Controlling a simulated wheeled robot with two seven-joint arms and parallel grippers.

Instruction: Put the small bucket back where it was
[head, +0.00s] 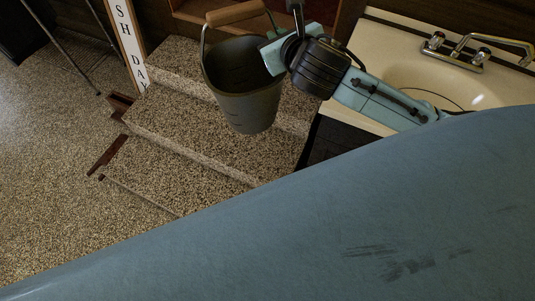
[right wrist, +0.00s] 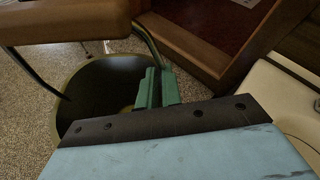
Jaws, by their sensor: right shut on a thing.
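The small bucket (head: 248,105) is dark grey, with a wire bail and a wooden grip (head: 235,12) raised above it. It appears upright and empty, in front of the speckled carpeted steps (head: 190,115). I cannot tell whether its base touches a step. My right gripper (head: 272,52) is shut on the bucket at the right side of its rim, near the bail. In the right wrist view the green fingers (right wrist: 156,88) meet the rim beside the bail wire, and the bucket's dark inside (right wrist: 105,85) shows beyond. My left gripper is out of view.
A cream sink counter (head: 385,45) with a chrome faucet (head: 455,48) stands at the right, under my right arm. A white lettered sign (head: 128,45) stands left of the steps. Open speckled floor (head: 50,180) lies at the left.

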